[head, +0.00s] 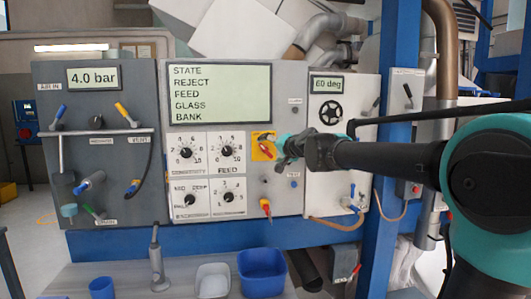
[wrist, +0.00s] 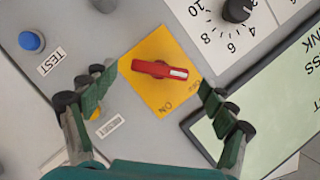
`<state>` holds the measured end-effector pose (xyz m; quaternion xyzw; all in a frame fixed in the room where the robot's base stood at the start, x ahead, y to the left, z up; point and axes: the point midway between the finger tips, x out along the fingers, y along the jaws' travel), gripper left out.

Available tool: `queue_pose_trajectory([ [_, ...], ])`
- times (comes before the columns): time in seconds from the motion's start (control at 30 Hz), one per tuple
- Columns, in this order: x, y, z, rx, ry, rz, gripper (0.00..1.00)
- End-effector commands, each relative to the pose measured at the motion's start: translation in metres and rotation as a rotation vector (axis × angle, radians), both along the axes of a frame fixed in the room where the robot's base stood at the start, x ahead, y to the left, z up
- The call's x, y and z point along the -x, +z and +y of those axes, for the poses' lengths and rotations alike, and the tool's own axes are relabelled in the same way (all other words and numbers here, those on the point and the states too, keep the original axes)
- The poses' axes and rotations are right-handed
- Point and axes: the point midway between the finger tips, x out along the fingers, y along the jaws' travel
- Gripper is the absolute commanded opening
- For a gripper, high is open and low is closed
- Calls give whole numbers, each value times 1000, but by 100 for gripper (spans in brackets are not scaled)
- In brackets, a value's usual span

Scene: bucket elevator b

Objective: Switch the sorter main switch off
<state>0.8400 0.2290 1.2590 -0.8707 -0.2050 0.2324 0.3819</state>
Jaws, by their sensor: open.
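The sorter main switch is a red rotary handle (wrist: 160,70) on a yellow square plate (wrist: 147,92). An "ON" label shows on the plate near its lower edge in the wrist view. In the head view the yellow plate (head: 259,147) sits right of the dial panels, partly covered by my gripper (head: 285,152). In the wrist view my gripper (wrist: 160,90) is open, with one finger on each side of the plate and the red handle between them. I cannot tell whether the fingers touch the panel; they do not hold the handle.
A blue button (wrist: 31,41) labelled TEST is left in the wrist view. A black dial (wrist: 236,10) and the display (wrist: 262,115) lie to the right. In the head view a red-yellow lever (head: 266,207) sits below the switch, and a blue bin (head: 263,272) stands below the panel.

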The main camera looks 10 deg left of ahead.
Motion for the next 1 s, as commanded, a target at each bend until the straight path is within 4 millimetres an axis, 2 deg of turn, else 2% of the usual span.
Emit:
queue_pose_trajectory([
  [0.1, -14, -5, 10, -1, 1, 1, 84],
  [0.3, -29, -9, 20, 0, 2, 1, 84],
  [0.7, -33, -11, 22, -1, 1, 1, 83],
  [1.0, -33, -11, 22, -1, 1, 1, 46],
])
